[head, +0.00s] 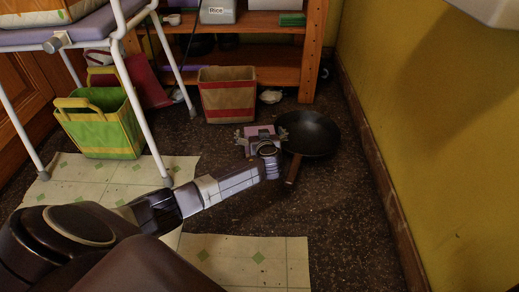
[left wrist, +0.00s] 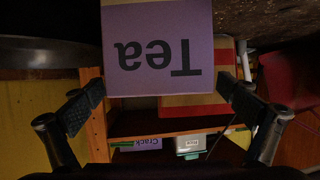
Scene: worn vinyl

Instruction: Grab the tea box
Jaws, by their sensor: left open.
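The tea box (head: 258,131) is pale purple and sits on the dark floor, partly hidden behind my left gripper (head: 261,140) in the head view. In the left wrist view the box (left wrist: 157,70) shows its "Tea" label upside down, at the top centre. My left gripper (left wrist: 161,88) is open, with one finger on each side of the box and a visible gap at each side in that view. No grip on the box shows. My right gripper is not in either view.
A dark frying pan (head: 310,132) lies just right of the tea box. A tan and red bag (head: 228,98) stands behind it, before a wooden shelf (head: 272,75). A green bag (head: 100,122) and white-legged stand (head: 126,78) are left. The floor right, near the yellow wall (head: 430,120), is clear.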

